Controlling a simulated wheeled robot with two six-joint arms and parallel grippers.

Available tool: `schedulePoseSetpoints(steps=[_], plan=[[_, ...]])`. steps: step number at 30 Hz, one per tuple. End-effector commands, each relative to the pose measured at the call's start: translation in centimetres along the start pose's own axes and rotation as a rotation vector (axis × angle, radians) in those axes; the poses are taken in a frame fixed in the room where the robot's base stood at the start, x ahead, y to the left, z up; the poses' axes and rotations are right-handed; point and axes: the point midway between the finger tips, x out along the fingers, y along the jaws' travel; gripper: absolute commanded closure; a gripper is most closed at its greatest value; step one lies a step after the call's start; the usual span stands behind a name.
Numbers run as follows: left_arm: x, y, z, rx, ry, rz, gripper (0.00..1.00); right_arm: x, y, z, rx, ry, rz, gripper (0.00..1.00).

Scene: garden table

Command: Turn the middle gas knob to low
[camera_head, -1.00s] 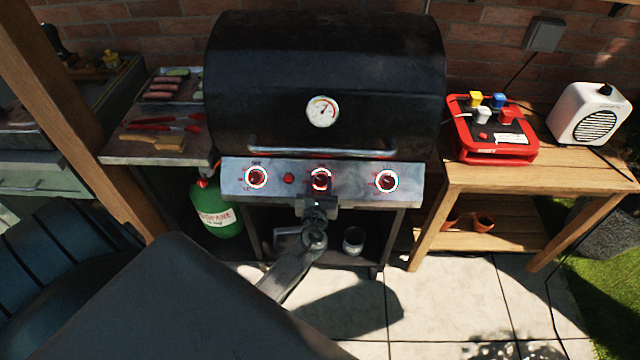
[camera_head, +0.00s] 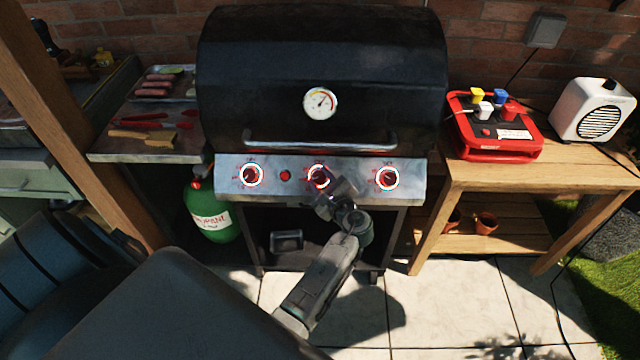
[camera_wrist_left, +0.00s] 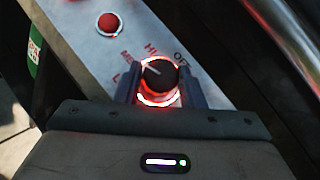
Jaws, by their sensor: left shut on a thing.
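The middle gas knob (camera_head: 318,176) is on the grill's silver front panel, between two other knobs, its ring lit red and white. My left gripper (camera_head: 327,192) reaches it from below right and partly covers it. In the left wrist view the black knob (camera_wrist_left: 158,74) sits between the two fingers of my left gripper (camera_wrist_left: 160,86), which is shut on it. The knob's pale pointer line points to the upper left, between the HI and MED marks. OFF is at upper right; the lower-left mark is partly hidden by a finger. My right gripper is not in view.
The left knob (camera_head: 251,175), right knob (camera_head: 387,178) and a red button (camera_head: 285,175) share the panel. The closed black lid (camera_head: 320,60) and its handle (camera_head: 320,146) are above. A green gas bottle (camera_head: 212,212) stands below left. A wooden table (camera_head: 560,165) stands at right.

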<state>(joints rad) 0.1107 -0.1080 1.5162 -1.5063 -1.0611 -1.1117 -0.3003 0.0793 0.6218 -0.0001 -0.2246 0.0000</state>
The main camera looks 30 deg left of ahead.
Motion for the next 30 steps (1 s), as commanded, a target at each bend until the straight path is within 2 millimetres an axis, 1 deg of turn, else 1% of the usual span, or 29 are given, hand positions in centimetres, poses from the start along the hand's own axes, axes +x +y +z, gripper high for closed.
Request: schedulePoseSetpoints(steps=[6, 15, 22, 30], plan=[[0.02, -0.38, -0.02, -0.136, -0.013, 0.133, 0.87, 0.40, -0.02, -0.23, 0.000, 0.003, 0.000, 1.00], [0.04, -0.55, 0.06, -0.272, -0.028, 0.270, 0.87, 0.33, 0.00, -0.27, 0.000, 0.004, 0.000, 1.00], [0.06, -0.54, 0.03, -0.324, -0.034, 0.324, 0.87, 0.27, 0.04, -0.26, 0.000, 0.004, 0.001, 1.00], [0.08, -0.56, 0.04, -0.343, -0.035, 0.340, 0.87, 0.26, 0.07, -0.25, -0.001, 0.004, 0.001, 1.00]])
